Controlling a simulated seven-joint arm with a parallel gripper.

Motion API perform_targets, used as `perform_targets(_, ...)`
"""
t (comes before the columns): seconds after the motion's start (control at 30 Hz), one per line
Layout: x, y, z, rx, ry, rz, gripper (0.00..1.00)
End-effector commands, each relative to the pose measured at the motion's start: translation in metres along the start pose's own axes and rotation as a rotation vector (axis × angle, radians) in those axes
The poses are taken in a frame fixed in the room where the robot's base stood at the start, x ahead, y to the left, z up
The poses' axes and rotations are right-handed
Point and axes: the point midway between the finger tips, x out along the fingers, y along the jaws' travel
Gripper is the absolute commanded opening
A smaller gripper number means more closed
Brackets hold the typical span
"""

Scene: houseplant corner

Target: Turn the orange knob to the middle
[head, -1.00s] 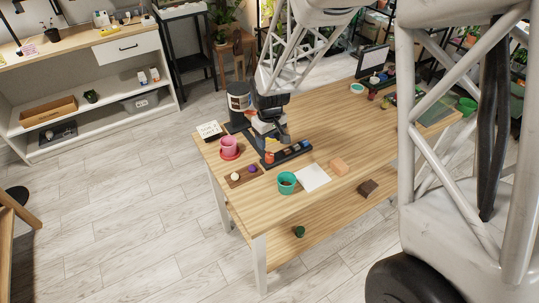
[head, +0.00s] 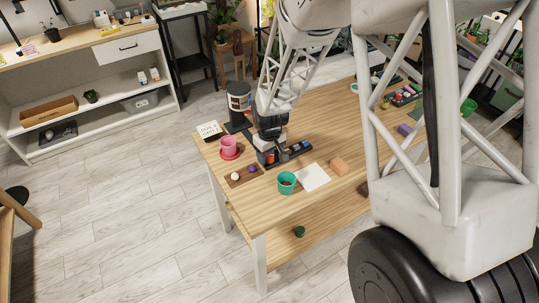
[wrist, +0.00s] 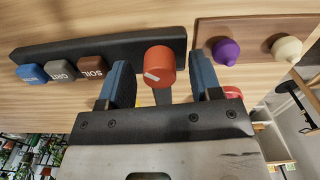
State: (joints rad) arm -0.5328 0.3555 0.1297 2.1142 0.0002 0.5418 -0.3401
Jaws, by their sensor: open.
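The orange knob (wrist: 161,64) is a short round cap with a white pointer mark on its face, aimed to the left and slightly down in the wrist view. It sits at the right end of a black bar (wrist: 140,45). My gripper (wrist: 160,74) is open, with one dark blue finger on each side of the knob. Gaps show between the knob and both fingers. In the head view, my gripper (head: 268,150) is low over the bar's near left end and hides much of the knob.
Blue, grey and brown (wrist: 91,66) blocks sit along the bar; two read GRIT and SOIL. A brown board beside it holds a purple knob (wrist: 226,51) and a cream knob (wrist: 286,48). A pink pot (head: 228,144), teal pot (head: 286,182) and white paper (head: 312,177) stand close by.

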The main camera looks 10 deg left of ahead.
Motion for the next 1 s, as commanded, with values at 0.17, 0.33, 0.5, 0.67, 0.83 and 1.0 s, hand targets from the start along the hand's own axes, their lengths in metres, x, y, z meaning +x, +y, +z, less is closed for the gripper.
perform_targets(0.17,0.0031,0.0000,0.0000,0.000,0.001,0.000,0.59)
perform_targets(0.33,0.0032,0.0000,0.0000,0.000,0.001,0.000,0.59)
perform_targets(0.5,0.0031,0.0000,0.0000,0.000,0.001,0.000,0.40)
perform_targets(0.67,0.0031,0.0000,0.0000,0.000,0.000,0.000,0.16)
perform_targets(0.83,0.0030,-0.0001,0.0000,0.002,0.000,0.000,0.09)
perform_targets(1.0,0.0029,-0.0001,-0.0002,0.022,0.000,0.000,0.09)
